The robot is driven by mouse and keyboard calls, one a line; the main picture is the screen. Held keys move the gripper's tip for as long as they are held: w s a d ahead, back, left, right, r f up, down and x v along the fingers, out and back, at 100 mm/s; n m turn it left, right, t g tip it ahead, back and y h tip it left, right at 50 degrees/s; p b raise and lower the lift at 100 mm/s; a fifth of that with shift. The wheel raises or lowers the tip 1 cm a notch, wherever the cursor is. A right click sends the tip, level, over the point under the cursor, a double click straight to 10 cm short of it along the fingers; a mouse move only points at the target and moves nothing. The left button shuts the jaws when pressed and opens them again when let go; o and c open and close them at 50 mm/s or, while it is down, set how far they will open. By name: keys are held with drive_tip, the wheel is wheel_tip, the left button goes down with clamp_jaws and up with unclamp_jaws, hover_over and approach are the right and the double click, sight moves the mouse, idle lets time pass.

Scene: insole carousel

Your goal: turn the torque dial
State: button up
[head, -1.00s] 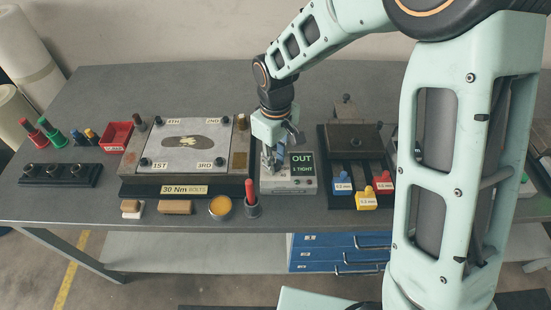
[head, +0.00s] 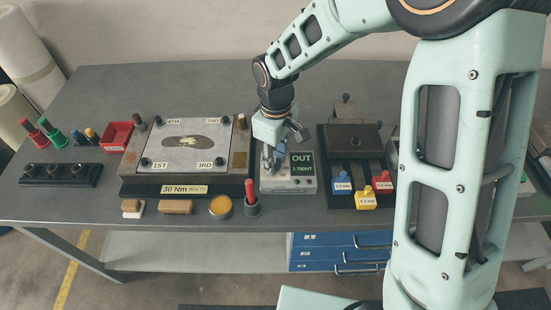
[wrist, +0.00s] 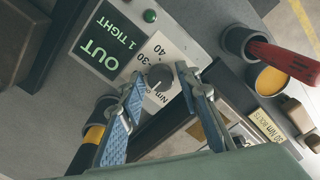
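The torque dial (wrist: 159,77) is a small dark round knob on the pale face of a grey unit (wrist: 180,45), with 30, 40 and Nm printed around it. The unit's dark screen (wrist: 108,42) reads OUT, 1 TIGHT in green; it also shows in the head view (head: 302,163). My gripper (wrist: 160,75) is open, with one fingertip on each side of the dial; I cannot tell whether either touches it. In the head view my gripper (head: 272,162) is over the unit's left part and hides the dial.
A plate fixture (head: 185,189) labelled 30 Nm BOLTS stands left of the unit. A red-handled tool (head: 249,190) stands in a cup at its front left. A dark fixture (head: 355,140) with blue, yellow and red tagged pieces stands to the right. The table's back is clear.

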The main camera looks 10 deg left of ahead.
sight(276, 163)
drive_tip(key=shift+o, duration=0.5)
wheel_tip(276, 163, up, 12)
idle(0.3)
idle(0.3)
